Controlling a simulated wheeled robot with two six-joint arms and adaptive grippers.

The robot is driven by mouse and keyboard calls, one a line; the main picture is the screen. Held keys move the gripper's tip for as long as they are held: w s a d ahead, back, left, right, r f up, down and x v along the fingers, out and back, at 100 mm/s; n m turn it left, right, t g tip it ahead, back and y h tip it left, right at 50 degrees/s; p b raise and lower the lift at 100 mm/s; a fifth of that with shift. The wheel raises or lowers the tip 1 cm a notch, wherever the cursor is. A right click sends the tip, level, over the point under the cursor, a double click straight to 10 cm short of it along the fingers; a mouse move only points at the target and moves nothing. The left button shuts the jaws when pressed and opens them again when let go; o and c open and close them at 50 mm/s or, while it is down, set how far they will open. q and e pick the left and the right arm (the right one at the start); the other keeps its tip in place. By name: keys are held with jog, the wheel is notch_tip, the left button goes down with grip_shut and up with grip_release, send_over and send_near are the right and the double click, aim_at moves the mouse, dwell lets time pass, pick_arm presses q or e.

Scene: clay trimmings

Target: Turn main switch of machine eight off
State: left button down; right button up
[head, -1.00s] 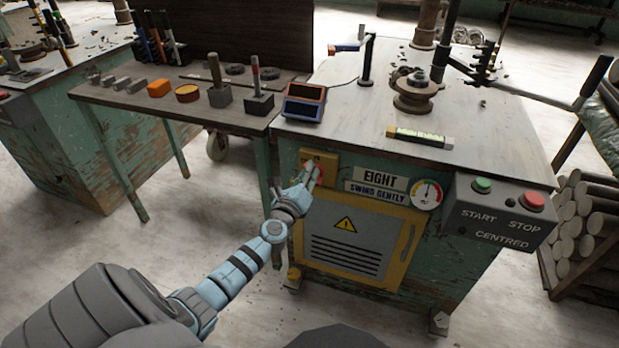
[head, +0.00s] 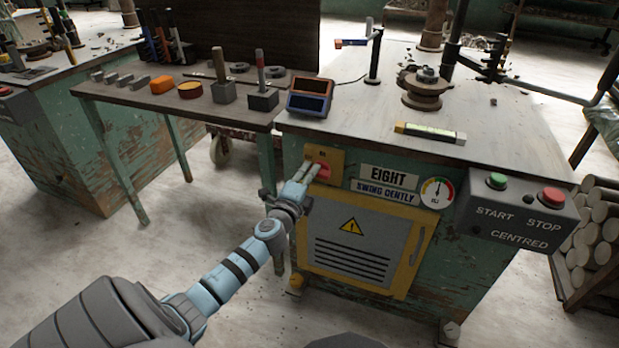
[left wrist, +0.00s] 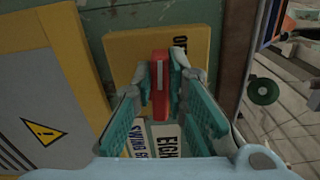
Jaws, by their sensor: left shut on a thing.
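Machine eight's main switch is a red handle (head: 324,171) on a yellow plate (head: 337,157), left of the EIGHT label (head: 388,175). My left gripper (head: 311,173) reaches it from the lower left. In the left wrist view, the red handle (left wrist: 160,84) with a white line stands between the two fingertips (left wrist: 162,78), which are shut on it. There the handle runs up and down the picture; in the head view it looks roughly level. Dark letters, partly hidden, show on the yellow plate (left wrist: 200,45). My right gripper is not in view.
Right of the switch are a round gauge (head: 437,192) and a box with a green button (head: 497,181) and a red button (head: 551,197). A yellow-framed door (head: 365,245) is below. A side table (head: 130,95) with tools adjoins the machine on the left.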

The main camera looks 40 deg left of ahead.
pick_arm(q)
jog(key=shift+f+n, duration=0.15)
jog(key=shift+n, duration=0.45)
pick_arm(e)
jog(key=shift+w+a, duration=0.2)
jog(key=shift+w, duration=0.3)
pick_arm(q)
jog(key=c, duration=1.6)
grip_release()
jog(key=v, duration=1.2)
